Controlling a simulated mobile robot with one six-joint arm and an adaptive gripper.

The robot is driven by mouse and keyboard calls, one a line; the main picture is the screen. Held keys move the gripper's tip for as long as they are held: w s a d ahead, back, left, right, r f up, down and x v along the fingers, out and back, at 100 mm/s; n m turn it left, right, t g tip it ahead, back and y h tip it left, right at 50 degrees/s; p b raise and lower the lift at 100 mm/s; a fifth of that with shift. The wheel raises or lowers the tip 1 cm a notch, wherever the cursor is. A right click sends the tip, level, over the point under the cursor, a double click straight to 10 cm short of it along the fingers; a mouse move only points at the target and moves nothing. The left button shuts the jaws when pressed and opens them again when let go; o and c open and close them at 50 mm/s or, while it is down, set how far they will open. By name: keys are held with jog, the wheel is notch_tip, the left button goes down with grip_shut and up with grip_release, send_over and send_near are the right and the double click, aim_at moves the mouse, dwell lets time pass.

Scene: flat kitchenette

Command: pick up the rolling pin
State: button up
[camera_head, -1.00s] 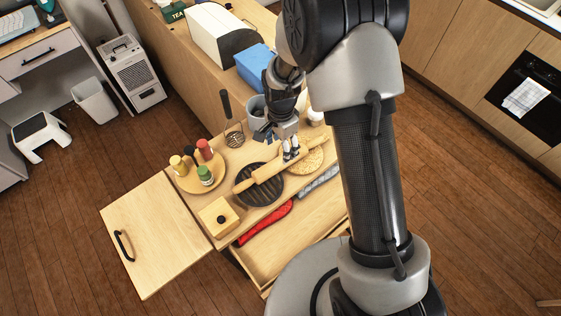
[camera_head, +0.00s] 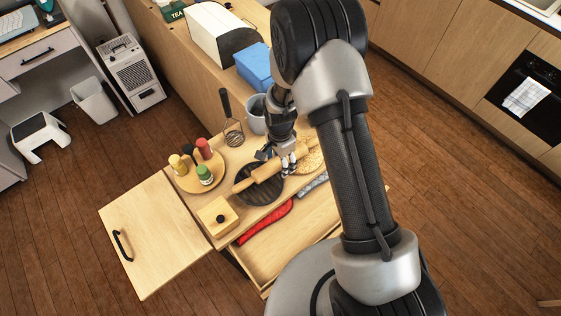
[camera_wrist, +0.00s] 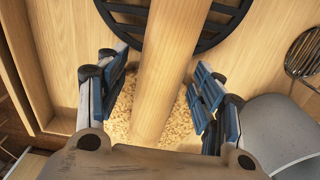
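The wooden rolling pin (camera_head: 266,171) lies diagonally across a dark ribbed round trivet (camera_head: 258,190) and a pale round board (camera_head: 309,160) on the wooden counter. My gripper (camera_head: 288,168) is over the pin, right of its middle. In the wrist view, the pin (camera_wrist: 165,75) runs between the two blue-padded fingers of my gripper (camera_wrist: 162,92). The fingers are apart, one on each side of the pin, with a visible gap on the left.
A round tray (camera_head: 184,180) with several spice jars and a wooden box (camera_head: 218,216) stand left of the pin. A whisk (camera_head: 232,128) and grey cup (camera_head: 256,115) stand behind. An open drawer (camera_head: 285,250) holds a red item (camera_head: 265,222).

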grip_shut()
dwell(0.7)
